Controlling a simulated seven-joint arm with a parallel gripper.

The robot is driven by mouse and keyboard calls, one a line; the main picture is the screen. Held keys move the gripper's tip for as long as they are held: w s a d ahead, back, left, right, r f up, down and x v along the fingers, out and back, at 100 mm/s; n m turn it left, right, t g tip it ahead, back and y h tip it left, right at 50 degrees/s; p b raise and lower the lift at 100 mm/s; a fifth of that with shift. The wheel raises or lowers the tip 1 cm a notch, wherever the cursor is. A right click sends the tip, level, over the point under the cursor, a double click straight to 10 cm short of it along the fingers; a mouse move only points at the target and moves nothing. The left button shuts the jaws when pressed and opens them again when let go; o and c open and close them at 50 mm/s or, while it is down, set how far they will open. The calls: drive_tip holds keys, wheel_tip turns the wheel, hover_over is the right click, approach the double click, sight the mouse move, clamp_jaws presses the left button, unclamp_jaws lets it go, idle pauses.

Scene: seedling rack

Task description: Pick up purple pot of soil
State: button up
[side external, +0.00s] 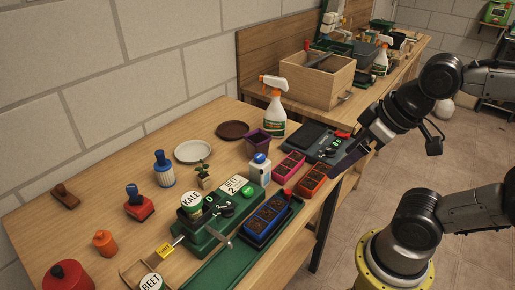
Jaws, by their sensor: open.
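The purple pot (257,142) stands upright on the wooden table, just left of the spray bottle's base and behind the white dispenser with a blue top. Its wall and rim show, but its contents are too small to make out. My gripper (341,162) is at the table's right edge, close to the orange tray in the picture. It is open and empty, and well to the right of the pot. The fingertips are small and dark, so their exact height above the table cannot be told.
A spray bottle (274,117) stands right behind the pot. A brown saucer (232,130) and a white saucer (194,152) lie to its left. The white dispenser (259,172), pink tray (289,165) and orange tray (313,179) are in front. A wooden crate (318,84) stands behind.

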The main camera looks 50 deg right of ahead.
drive_tip(key=w+d+r+n+g, duration=0.1)
drive_tip(key=w+r+n, duration=0.4)
drive_tip(key=w+n, duration=0.25)
drive_tip(key=w+d+r+n+g, duration=0.1)
drive_tip(key=w+d+r+n, duration=0.1)
drive_tip(key=w+r+n, duration=0.5)
drive_tip(key=g, duration=0.4)
hover_over(257, 139)
drive_tip(key=shift+n, duration=0.35)
wheel_tip(257, 139, down, 20)
drive_tip(key=shift+r, duration=0.25)
wheel_tip(257, 139, down, 7)
drive_tip(key=shift+r, duration=0.1)
drive_tip(key=shift+d+f, duration=0.1)
drive_tip(key=shift+f, duration=2.95)
